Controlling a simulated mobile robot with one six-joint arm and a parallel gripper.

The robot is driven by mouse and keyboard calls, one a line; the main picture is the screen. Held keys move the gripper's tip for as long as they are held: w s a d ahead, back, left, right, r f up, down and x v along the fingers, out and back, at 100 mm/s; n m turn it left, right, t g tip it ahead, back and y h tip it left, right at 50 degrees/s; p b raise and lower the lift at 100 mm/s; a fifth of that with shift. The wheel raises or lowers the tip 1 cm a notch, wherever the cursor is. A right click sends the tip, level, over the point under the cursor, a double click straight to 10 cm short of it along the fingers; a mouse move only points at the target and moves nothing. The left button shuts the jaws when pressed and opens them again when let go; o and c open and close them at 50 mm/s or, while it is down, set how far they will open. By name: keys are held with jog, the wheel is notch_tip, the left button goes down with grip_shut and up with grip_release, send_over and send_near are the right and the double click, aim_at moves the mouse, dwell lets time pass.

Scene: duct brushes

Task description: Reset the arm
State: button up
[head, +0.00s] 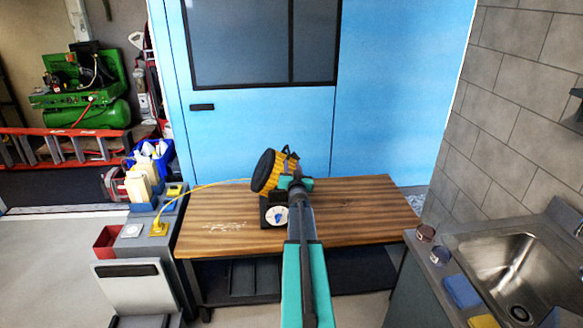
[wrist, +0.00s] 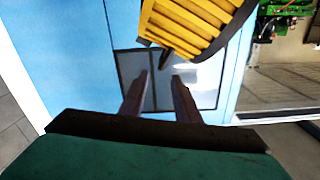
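My arm reaches up from the bottom of the head view over the wooden table (head: 345,222). My gripper shows in the wrist view (wrist: 160,76) with its two fingers apart and nothing between them. Beyond the fingers is the blue wall (wrist: 75,50) with its dark window panel. In the head view the gripper end is partly hidden by the arm and by a yellow and black round device (head: 265,171). The ribbed yellow side of this device also fills the top of the wrist view (wrist: 190,22), close to the fingers.
A dark box with a white dial (head: 277,215) stands on the table under the device. A yellow cable (head: 205,186) runs left to a grey cabinet (head: 135,285). A sink (head: 515,275) is at the right. A green compressor (head: 85,100) is at the back left.

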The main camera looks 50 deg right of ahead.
dwell(0.3)
jog(key=w+a+f+n+g+y, duration=0.1)
jog(key=w+a+f+y, duration=0.15)
jog(key=a+f, duration=0.45)
jog(key=w+a+f+n+g+y, duration=0.1)
jog(key=w+a+f+g+y, duration=0.2)
jog(key=a, duration=0.9)
jog(key=w+a+f+n+y, duration=0.1)
jog(key=w+a+f, duration=0.35)
jog(key=a, duration=0.45)
jog(key=s+a+f+n+g+y, duration=0.2)
jog(key=s+a+f, duration=0.15)
jog(key=a, duration=0.65)
jog(key=s+a+f+n+g+y, duration=0.15)
jog(key=a+f, duration=0.25)
jog(key=a, duration=0.6)
jog(key=s+a+f+n+g+y, duration=0.1)
jog(key=s+a+f+n+g, duration=0.15)
jog(key=a, duration=0.75)
jog(key=s+a+f+n+g+y, duration=0.2)
jog(key=s+a+f+n+g, duration=0.1)
jog(key=s+a, duration=0.95)
jog(key=s+f+g, duration=0.2)
jog(key=s+f, duration=0.7)
jog(key=s, duration=0.3)
jog(key=s+f+g+b, duration=0.1)
jog(key=s+f+g, duration=0.2)
jog(key=s+f, duration=0.6)
jog(key=s, duration=0.2)
jog(key=shift+s+a+f, duration=0.4)
